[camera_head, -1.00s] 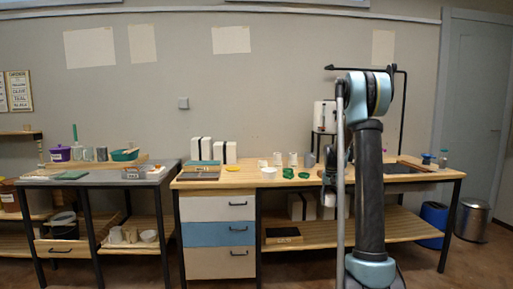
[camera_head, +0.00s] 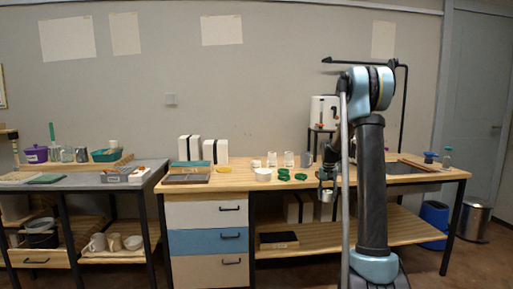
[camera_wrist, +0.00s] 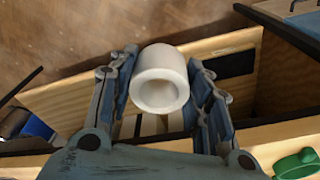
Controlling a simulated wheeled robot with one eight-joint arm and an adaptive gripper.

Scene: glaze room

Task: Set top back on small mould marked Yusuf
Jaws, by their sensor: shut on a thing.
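My gripper (camera_wrist: 163,95) is shut on a white, thick-walled round piece (camera_wrist: 160,80) with a hollow in its end. In the head view, my gripper (camera_head: 327,182) hangs in front of the wooden bench's edge, beside my arm. Two white block moulds with black bands, a left one (camera_head: 184,148) and a right one (camera_head: 209,152), stand upright at the back left of the bench top. More white banded blocks (camera_head: 292,208) stand on the bench's lower shelf, partly hidden by my arm. No name can be read on any mould.
Green pieces (camera_head: 284,174), a white bowl (camera_head: 263,175) and several cups (camera_head: 289,158) stand on the bench (camera_head: 236,182). A dark labelled box (camera_head: 278,240) lies on the lower shelf. Drawers (camera_head: 205,242) stand at left. A grey-topped table (camera_head: 80,179) is further left.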

